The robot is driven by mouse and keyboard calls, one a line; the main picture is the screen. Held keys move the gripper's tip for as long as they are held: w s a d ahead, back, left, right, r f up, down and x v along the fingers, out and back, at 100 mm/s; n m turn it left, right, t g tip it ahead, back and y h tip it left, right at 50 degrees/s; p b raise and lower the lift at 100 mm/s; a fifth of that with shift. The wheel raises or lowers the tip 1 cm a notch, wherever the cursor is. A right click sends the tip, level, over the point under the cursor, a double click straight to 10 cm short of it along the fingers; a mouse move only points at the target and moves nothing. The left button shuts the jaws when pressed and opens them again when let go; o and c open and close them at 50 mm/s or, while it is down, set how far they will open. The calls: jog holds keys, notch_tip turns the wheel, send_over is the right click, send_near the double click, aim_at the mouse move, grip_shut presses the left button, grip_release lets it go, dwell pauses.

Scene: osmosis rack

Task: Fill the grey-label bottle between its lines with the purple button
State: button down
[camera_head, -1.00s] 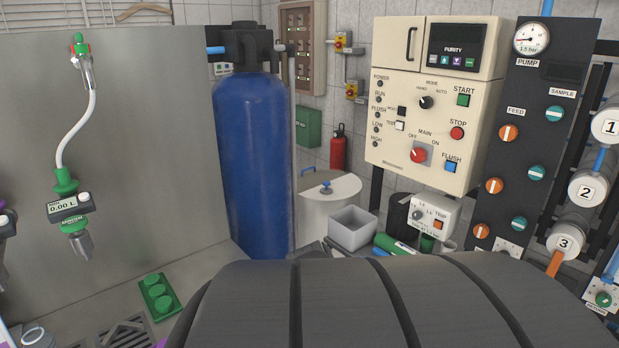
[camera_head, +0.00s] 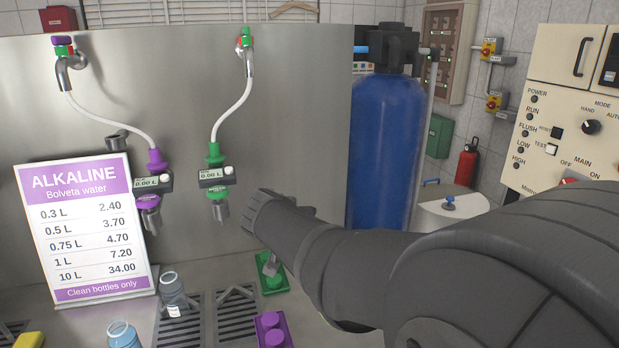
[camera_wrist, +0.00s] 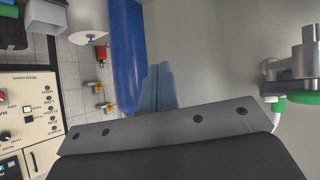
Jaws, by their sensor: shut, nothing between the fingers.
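A small clear bottle (camera_head: 172,290) with a greyish body stands upright on the left drain grate, below the purple-marked filler (camera_head: 148,202). I cannot read its label or its lines. A second bottle (camera_head: 122,335) with a bluish neck is cut off by the bottom edge. The purple button block (camera_head: 270,330) lies at the front right of the grates. The purple filler's display (camera_head: 152,182) reads 0.00 L. My gripper (camera_wrist: 158,72) shows light-blue fingers in the wrist view, closed together and empty. In the head view my arm reaches in from the right and the fingers are not clear.
A green button block (camera_head: 272,272) sits behind the purple one, close to my arm. A green-marked filler (camera_head: 218,195) hangs to the right. An ALKALINE price sign (camera_head: 90,225) stands at left. A blue tank (camera_head: 385,150) and a control panel (camera_head: 570,120) are to the right.

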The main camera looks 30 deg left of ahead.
jog(key=s+a+r+n+y, duration=0.2)
jog(key=s+a+r, duration=0.4)
jog(key=s+a, duration=0.5)
jog(key=s+a+r+n+y, duration=0.2)
jog(key=s+a+r+y, duration=0.3)
jog(key=s+a, duration=0.6)
jog(key=shift+s+a+r+y, duration=0.2)
jog(key=shift+a+r+y, duration=0.1)
jog(key=shift+r, duration=0.65)
send_over(145, 204)
notch_tip(145, 204, down, 3)
jog(key=shift+w+a, duration=0.15)
notch_tip(145, 204, down, 2)
jog(key=shift+f, duration=0.8)
jog(key=shift+f, duration=0.1)
